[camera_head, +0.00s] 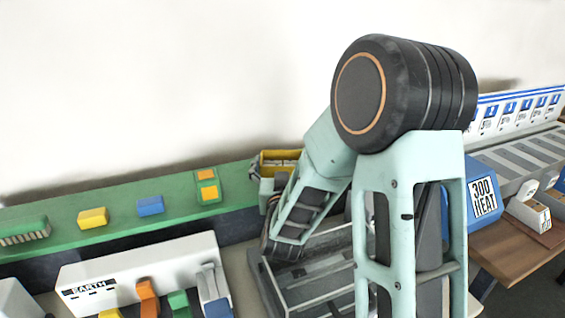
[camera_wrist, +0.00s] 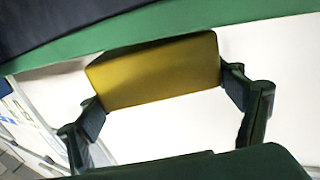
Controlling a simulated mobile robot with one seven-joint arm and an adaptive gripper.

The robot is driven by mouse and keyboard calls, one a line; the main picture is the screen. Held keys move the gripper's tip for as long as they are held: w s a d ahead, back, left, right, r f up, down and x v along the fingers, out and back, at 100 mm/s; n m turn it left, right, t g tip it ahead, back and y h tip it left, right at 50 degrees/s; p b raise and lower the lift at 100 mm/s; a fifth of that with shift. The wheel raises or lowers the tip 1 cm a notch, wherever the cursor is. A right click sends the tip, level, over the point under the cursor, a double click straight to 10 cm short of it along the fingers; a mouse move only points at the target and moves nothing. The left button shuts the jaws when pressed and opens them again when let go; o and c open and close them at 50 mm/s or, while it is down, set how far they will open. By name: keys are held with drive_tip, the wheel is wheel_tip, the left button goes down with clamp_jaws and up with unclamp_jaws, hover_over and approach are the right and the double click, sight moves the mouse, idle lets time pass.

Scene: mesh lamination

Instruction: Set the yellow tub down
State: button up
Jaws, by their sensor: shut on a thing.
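The yellow tub (camera_head: 279,156) shows in the camera_head view at the right end of the green shelf, partly behind my arm. In the camera_wrist view the yellow tub (camera_wrist: 155,72) sits between the two dark fingers of my gripper (camera_wrist: 163,99), with a finger pad against each side. My gripper is shut on it. In the camera_head view the gripper is mostly hidden by my arm. I cannot tell whether the tub's underside touches anything.
The green shelf (camera_head: 120,228) carries yellow, blue and orange blocks and a green piece. A white unit marked EARTH (camera_head: 150,268) stands in front, with coloured pieces before it. A grey open tray (camera_head: 315,280) lies under my arm. A blue box marked 300 HEAT (camera_head: 483,196) stands right.

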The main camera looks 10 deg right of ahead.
drive_tip(key=shift+f+b, duration=0.55)
drive_tip(key=shift+b, duration=0.05)
drive_tip(key=o, duration=1.2)
drive_tip(key=shift+o, duration=0.2)
